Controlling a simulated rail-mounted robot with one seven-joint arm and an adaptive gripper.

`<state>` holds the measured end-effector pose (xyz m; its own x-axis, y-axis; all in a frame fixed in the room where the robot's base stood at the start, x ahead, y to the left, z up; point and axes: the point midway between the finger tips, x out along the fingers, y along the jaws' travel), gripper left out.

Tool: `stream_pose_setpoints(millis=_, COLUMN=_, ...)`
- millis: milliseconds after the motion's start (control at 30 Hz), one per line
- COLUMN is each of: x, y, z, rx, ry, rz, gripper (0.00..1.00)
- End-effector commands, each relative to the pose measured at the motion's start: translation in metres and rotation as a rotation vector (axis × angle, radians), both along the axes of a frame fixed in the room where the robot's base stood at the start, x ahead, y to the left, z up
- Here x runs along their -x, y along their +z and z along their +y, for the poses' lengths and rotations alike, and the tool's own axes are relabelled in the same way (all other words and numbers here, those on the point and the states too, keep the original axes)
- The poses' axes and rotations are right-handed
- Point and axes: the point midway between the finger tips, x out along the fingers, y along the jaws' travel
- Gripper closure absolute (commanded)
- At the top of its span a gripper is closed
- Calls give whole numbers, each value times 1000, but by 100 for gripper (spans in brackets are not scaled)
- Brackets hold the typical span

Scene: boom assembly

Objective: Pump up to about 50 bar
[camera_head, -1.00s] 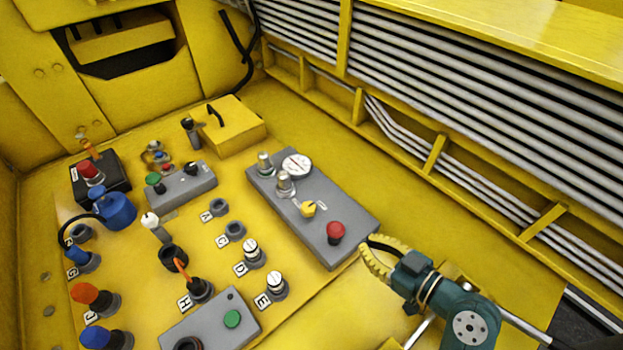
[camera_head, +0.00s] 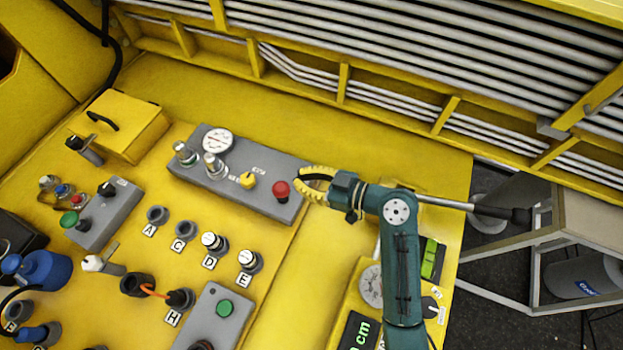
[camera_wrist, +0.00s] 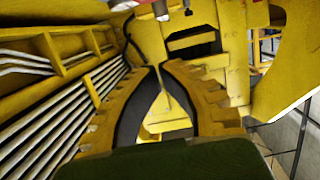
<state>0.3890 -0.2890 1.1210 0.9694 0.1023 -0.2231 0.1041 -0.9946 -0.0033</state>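The grey box (camera_head: 222,172) on the yellow panel carries a round white gauge (camera_head: 218,141), two metal fittings (camera_head: 215,165), a yellow knob (camera_head: 248,180) and a red knob (camera_head: 281,190). The gauge reading is too small to tell. A metal rod with a black grip (camera_head: 500,211) extends right from behind my teal arm. My gripper (camera_head: 299,179) has yellow ribbed fingers and is over the box's right end, just right of the red knob. The wrist view shows its black-lined fingers (camera_wrist: 158,69) curving together at the tips, with nothing held between them.
A second gauge (camera_head: 372,286) and a green-digit display (camera_head: 356,332) lie partly behind my arm. Sockets, fittings and the green-button box (camera_head: 216,320) fill the panel's left and front. A rail-lined wall (camera_head: 400,50) runs behind. A pale table (camera_head: 590,205) stands at right.

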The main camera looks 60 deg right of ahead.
Motion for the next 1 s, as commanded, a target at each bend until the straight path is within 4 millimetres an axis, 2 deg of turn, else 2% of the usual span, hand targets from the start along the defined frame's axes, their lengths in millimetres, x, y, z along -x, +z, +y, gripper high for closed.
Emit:
stream_pose_setpoints(millis=100, x=-27, y=-4, z=4, rx=0, ry=5, rz=0, gripper=100)
stream_pose_setpoints(millis=233, x=-52, y=-12, z=7, rx=-1, ry=4, rz=2, gripper=100)
stream_pose_setpoints(millis=300, x=-49, y=-29, z=5, rx=-4, ry=-2, rz=3, gripper=100)
stream_pose_setpoints(millis=433, x=-49, y=-44, z=5, rx=-2, ry=-2, rz=2, gripper=100)
stream_pose_setpoints(millis=867, x=-49, y=-52, z=5, rx=0, ry=-1, rz=0, gripper=100)
stream_pose_setpoints(millis=1000, x=-49, y=-64, z=5, rx=0, ry=-1, rz=0, gripper=100)
